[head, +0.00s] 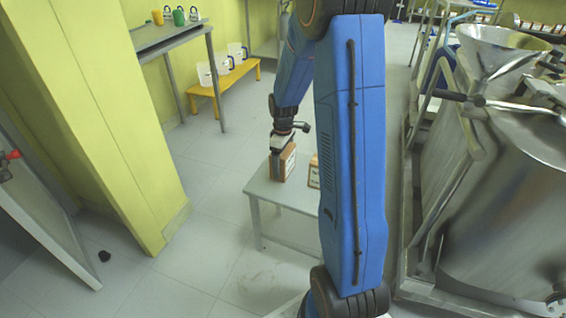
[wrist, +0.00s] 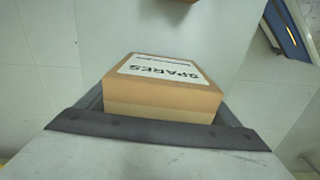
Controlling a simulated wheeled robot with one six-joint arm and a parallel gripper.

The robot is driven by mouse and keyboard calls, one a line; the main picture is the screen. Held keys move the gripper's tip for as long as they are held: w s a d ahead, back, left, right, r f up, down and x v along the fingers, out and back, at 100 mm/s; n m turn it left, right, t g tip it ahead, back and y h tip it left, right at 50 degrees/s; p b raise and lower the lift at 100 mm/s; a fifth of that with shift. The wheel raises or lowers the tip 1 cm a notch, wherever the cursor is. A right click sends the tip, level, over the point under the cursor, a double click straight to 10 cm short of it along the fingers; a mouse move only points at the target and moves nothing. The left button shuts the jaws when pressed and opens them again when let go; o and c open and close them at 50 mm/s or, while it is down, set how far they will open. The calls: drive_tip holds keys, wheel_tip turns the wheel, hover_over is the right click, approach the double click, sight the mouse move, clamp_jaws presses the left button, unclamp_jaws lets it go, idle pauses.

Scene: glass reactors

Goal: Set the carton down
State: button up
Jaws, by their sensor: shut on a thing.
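A brown carton (wrist: 160,92) with a white label reading "SPARES" sits between the fingers of my gripper (wrist: 160,112) in the wrist view. In the head view the carton (head: 287,162) is upright at the left part of a small grey table (head: 262,190). My gripper (head: 281,148) is shut on it from above. The carton's lower edge appears at or very near the tabletop; I cannot tell whether it touches. The table's right part is hidden behind my arm.
A second carton (head: 314,172) stands on the table to the right, partly hidden by my arm. A yellow column (head: 100,110) rises at left. A steel reactor vessel (head: 490,200) stands at right. A yellow bench (head: 225,85) with white jugs is behind.

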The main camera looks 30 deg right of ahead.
drive_tip(key=o, duration=1.1)
drive_tip(key=shift+f, duration=0.1)
